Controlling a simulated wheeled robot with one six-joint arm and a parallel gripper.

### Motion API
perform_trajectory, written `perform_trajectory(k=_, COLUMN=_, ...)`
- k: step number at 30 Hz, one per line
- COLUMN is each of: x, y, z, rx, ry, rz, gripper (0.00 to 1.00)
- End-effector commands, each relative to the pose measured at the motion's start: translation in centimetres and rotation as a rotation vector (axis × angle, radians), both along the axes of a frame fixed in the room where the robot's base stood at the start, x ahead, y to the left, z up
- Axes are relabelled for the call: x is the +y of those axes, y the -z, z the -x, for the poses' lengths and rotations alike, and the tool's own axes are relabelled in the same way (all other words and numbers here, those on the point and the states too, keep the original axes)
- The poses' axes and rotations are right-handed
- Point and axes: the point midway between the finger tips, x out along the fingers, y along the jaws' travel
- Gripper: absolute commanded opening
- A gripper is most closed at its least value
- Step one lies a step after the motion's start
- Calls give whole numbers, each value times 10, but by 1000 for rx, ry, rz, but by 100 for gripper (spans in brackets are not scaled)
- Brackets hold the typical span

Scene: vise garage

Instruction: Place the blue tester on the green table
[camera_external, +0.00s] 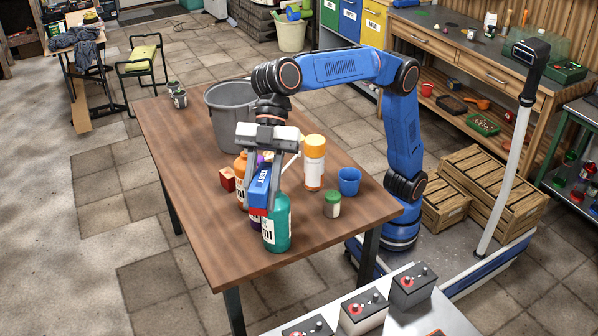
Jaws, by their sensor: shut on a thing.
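My gripper (264,178) points down over the brown wooden table and is shut on the blue tester (261,188), which has a white "TEST" label. The tester is held tilted, just behind and above a teal bottle (277,224); I cannot tell if they touch. A table with green legs and frame (562,135) stands at the right edge, with its top partly cut off by the picture. I cannot tell for sure that it is the green table.
On the brown table (185,165) an orange bottle (240,178), a purple bottle, a white-orange bottle (314,165), a blue cup (349,181), a green-lidded jar (332,204), a red box (227,179) and a grey bucket (226,112) surround my gripper. Wooden crates (492,185) stand at right.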

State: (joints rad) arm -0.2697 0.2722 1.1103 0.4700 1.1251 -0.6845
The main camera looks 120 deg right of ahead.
Motion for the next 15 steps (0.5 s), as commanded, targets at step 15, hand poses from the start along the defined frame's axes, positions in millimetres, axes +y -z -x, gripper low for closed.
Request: perform_trajectory(k=15, x=177, y=0, z=116, rx=0, ry=-274, rz=-2, gripper=0)
